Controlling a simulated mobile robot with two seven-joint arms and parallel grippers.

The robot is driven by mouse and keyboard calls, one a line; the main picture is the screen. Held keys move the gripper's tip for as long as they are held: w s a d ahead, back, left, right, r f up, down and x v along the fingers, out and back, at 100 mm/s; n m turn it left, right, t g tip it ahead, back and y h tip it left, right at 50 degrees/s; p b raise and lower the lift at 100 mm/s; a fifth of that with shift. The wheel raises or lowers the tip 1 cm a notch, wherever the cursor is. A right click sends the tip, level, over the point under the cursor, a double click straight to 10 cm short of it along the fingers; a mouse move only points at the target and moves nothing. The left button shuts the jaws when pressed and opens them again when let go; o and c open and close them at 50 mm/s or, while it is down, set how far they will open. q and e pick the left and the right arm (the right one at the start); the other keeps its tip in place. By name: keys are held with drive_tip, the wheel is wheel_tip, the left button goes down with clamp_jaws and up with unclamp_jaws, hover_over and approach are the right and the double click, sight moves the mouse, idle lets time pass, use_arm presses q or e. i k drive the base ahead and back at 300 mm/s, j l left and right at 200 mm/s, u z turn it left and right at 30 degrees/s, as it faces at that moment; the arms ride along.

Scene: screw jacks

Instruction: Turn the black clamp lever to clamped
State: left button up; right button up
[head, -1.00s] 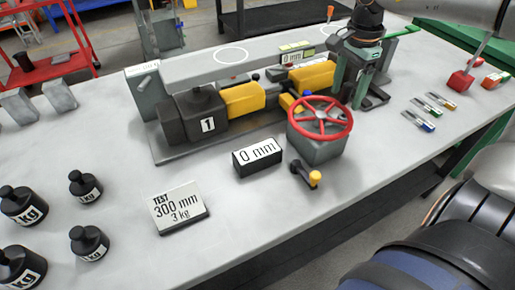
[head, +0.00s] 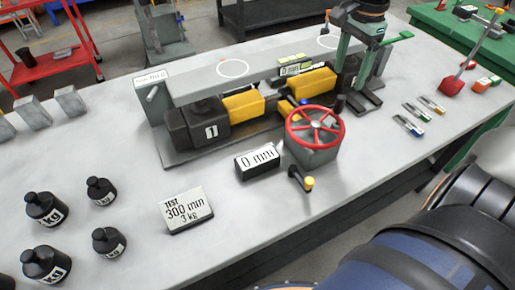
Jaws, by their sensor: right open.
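The jack rig, marked 1, has a dark body (head: 195,125), yellow blocks (head: 243,105) and a grey top beam (head: 205,83). A red handwheel (head: 316,127) stands at its front right. The lever's position is not clear, as the gripper and wheel cover part of that area. My left gripper is out of view.
In front of the rig are a 0 mm display (head: 258,161), a yellow-knobbed crank (head: 308,182) and a TEST 300 mm card (head: 186,211). Several black weights (head: 45,209) stand at left. Small coloured tools (head: 408,125) and a red block (head: 452,87) lie at right.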

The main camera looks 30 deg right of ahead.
sight(309, 182)
drive_tip(key=k, duration=1)
